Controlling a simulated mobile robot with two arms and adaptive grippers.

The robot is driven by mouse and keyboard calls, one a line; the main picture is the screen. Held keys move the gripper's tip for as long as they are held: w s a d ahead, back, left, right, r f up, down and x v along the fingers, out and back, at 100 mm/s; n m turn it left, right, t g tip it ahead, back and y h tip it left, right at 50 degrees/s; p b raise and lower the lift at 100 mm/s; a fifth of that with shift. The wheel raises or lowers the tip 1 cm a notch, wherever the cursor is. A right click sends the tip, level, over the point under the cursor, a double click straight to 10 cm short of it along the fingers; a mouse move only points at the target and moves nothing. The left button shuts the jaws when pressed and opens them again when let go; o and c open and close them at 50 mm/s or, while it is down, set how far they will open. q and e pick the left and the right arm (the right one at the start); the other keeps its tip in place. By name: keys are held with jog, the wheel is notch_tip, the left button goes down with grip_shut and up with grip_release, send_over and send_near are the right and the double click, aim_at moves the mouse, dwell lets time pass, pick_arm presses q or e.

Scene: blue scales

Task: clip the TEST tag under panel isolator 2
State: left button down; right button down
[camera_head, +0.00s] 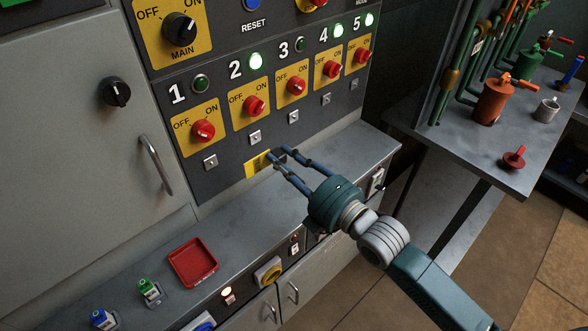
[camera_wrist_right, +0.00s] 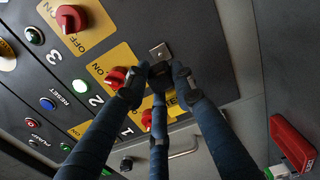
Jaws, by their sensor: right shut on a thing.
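Panel isolator 2 (camera_head: 253,105) has a red knob on a yellow plate with a lit green lamp above it. A small square metal clip plate (camera_head: 254,137) sits under it and also shows in the right wrist view (camera_wrist_right: 160,52). My right gripper (camera_head: 275,156) is shut on the yellow TEST tag (camera_head: 256,164), just below that clip plate. My left gripper is not in view.
Isolators 1 (camera_head: 202,131) and 3 (camera_head: 291,87) flank isolator 2. Below the panel is a grey ledge (camera_head: 235,222) with a red tray (camera_head: 194,262) and green (camera_head: 149,290) and blue (camera_head: 103,319) padlock-like items. A bench (camera_head: 530,165) with pipes stands at right.

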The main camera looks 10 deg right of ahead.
aim_at(256, 138)
jog(key=shift+w+d, duration=0.1)
jog(key=shift+w, duration=0.05)
jog(key=shift+w+a, duration=0.1)
jog(key=shift+a, duration=0.1)
jog(key=shift+w+a+b, duration=0.35)
jog(key=shift+w, duration=0.25)
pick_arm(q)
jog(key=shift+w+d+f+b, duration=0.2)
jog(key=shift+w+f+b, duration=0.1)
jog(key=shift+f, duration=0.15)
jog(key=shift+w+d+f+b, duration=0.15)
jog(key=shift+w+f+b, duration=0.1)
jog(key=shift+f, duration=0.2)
pick_arm(e)
jog(key=x, duration=0.4)
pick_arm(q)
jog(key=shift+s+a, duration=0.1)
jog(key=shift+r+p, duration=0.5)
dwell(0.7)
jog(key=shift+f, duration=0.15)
pick_arm(e)
jog(key=shift+w+a, duration=0.3)
jog(key=shift+w, duration=0.1)
dwell(0.4)
